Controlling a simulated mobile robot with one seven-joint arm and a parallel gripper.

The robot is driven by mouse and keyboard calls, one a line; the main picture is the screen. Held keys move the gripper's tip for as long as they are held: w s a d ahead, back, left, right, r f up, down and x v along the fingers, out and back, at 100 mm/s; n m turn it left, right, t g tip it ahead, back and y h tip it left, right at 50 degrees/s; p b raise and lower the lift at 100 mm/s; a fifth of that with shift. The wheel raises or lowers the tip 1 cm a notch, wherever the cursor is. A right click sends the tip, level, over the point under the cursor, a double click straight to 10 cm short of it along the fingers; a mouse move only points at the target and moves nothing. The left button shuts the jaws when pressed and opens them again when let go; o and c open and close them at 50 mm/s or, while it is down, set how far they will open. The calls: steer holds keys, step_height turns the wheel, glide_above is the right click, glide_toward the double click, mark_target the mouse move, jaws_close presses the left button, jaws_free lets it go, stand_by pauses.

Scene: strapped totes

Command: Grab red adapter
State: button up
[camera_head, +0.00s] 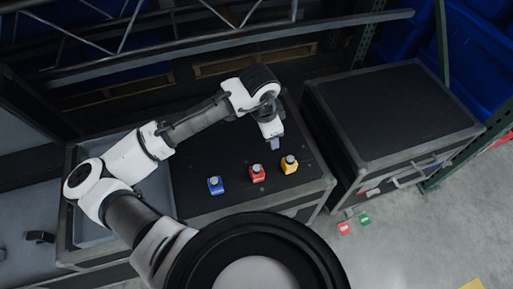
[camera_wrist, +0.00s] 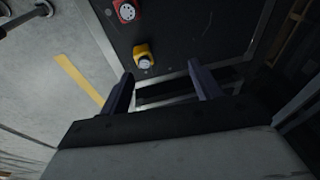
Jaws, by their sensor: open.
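The red adapter (camera_head: 257,173) stands on the black case top between a blue adapter (camera_head: 215,185) and a yellow adapter (camera_head: 289,164). Each has a pale round top.
The black case (camera_head: 205,205) has free room around the adapters. A second dark case (camera_head: 395,110) stands to the right across a gap. A small red item (camera_head: 345,228) and a green one (camera_head: 365,218) are by the second case's base. A green rack post (camera_head: 440,45) stands at the back right.

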steer(key=g+y, duration=0.1)
steer(key=g, duration=0.1)
glide_above(257, 168)
step_height(257, 168, down, 4)
step_height(257, 168, down, 7)
steer(key=shift+f+p, duration=0.15)
steer(key=shift+p, duration=0.3)
steer(key=shift+f+p, duration=0.75)
steer(key=shift+f, duration=2.15)
steer(key=c, duration=1.1)
